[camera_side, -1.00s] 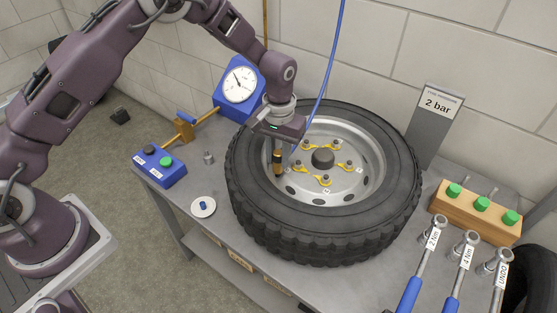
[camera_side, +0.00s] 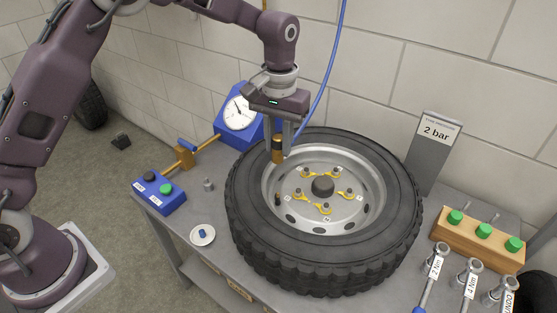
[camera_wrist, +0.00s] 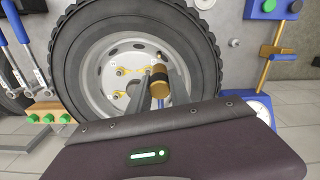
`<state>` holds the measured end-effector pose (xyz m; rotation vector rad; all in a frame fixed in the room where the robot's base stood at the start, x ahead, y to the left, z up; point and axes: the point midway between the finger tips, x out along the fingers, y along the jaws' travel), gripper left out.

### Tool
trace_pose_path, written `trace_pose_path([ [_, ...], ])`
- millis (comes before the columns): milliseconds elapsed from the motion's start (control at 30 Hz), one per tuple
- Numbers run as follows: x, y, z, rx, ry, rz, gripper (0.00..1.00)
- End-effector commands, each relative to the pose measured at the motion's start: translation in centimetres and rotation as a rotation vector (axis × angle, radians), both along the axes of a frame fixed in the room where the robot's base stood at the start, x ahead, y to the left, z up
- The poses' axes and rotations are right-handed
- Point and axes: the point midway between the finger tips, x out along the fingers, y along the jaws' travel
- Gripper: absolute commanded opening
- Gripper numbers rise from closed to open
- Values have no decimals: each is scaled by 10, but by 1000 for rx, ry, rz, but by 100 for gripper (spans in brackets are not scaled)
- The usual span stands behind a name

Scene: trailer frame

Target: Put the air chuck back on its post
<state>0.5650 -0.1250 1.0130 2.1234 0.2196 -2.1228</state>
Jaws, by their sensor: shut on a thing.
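The air chuck (camera_side: 278,152), a brass-coloured cylinder with a dark band, is between the fingers of my gripper (camera_side: 286,146). My gripper is shut on it and holds it upright above the wheel's rim. It also shows in the wrist view (camera_wrist: 160,82), beside the fingers. The valve stem (camera_side: 278,200) stands bare on the rim below, apart from the chuck. A short grey metal peg (camera_side: 208,185) stands on the bench left of the tire; I cannot tell for sure that it is the post. A blue hose (camera_side: 325,75) hangs by my gripper.
The large tire (camera_side: 245,215) fills the bench's middle. A blue gauge (camera_side: 238,112), a two-button box (camera_side: 160,194) and a dish (camera_side: 203,235) with a blue cap are at left. Wrenches (camera_side: 466,280) and a wooden block (camera_side: 480,240) are at right.

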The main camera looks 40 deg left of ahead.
Motion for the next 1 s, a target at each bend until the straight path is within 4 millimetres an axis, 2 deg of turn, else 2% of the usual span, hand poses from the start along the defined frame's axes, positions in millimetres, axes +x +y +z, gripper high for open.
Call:
trace_pose_path([
  [100,1,0,22,0,-3,0,0],
  [367,10,55,19,1,-9,107,0],
  [567,13,120,19,2,-21,230,0],
  [800,4,202,19,6,-38,387,0],
  [1000,-7,249,19,11,-47,479,0],
])
